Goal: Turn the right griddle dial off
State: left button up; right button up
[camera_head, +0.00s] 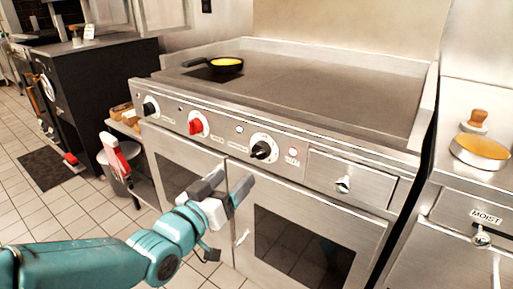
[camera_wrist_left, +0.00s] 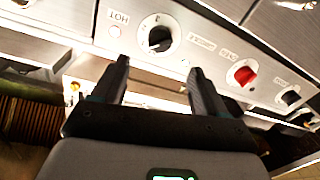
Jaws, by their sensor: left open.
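The right griddle dial (camera_head: 263,149) is a black knob on a round white plate at the right of the griddle's front panel. In the left wrist view the picture is turned over, and the black knob (camera_wrist_left: 158,38) shows near the top, beyond the fingertips. A red dial (camera_head: 198,125) and another black dial (camera_head: 151,106) sit to its left in the head view. My left gripper (camera_head: 228,183) is open and empty, below and left of the right dial, apart from it. In the wrist view its two fingers (camera_wrist_left: 159,67) point toward the black knob. My right gripper is not in view.
The griddle top (camera_head: 330,85) holds a small black pan (camera_head: 226,66) with yellow contents. A drawer (camera_head: 350,179) is right of the dials, and oven doors lie below. A MOIST drawer unit (camera_head: 486,217) stands at the right. Tiled floor is open at the left.

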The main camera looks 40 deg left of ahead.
aim_at(257, 156)
pick_arm(q)
jog(key=w+p, duration=0.1)
jog(key=p, duration=0.2)
jog(key=w+p, duration=0.4)
jog(key=p, duration=0.1)
jog(key=shift+w+a+r+p, duration=0.2)
jog(key=shift+r+p, duration=0.05)
jog(key=shift+p, duration=0.05)
jog(key=w, duration=0.5)
jog(key=shift+w+a+f, duration=0.25)
jog(key=shift+w+a, duration=0.05)
jog(key=shift+w, duration=0.1)
jog(key=c, duration=1)
